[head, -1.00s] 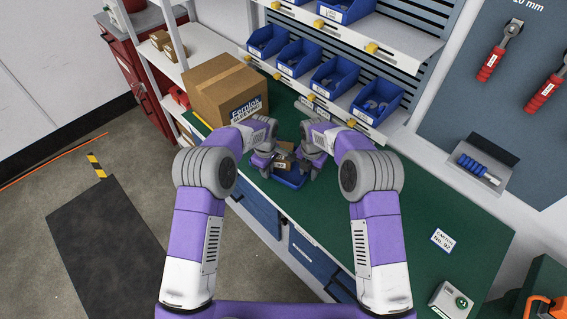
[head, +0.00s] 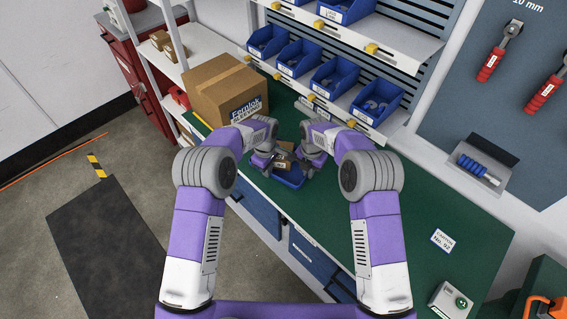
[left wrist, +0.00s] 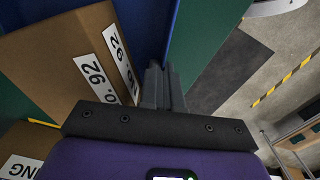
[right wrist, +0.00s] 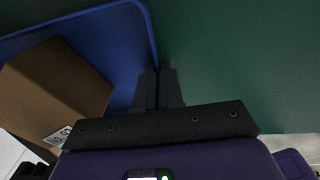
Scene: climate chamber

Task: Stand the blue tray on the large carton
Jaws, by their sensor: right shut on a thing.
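The blue tray (head: 290,178) is at the green bench's near side, between my grippers, with a small brown carton (head: 284,163) in it. I cannot tell whether the tray touches the bench. My left gripper (left wrist: 163,88) has its fingers close together on the tray's rim (left wrist: 158,30). My right gripper (right wrist: 158,85) is shut on the rim at the other side (right wrist: 152,40). The small carton shows a "92" label in the left wrist view (left wrist: 60,60). The large carton (head: 215,85), closed and labelled "Fernlok", stands on the bench, left of and beyond the tray.
Blue bins (head: 335,75) on a rack stand behind the bench. Shelves (head: 180,60) with small boxes are left of the large carton. The green bench top (head: 400,215) is mostly clear to the right, with a card (head: 442,240) and a button box (head: 450,300).

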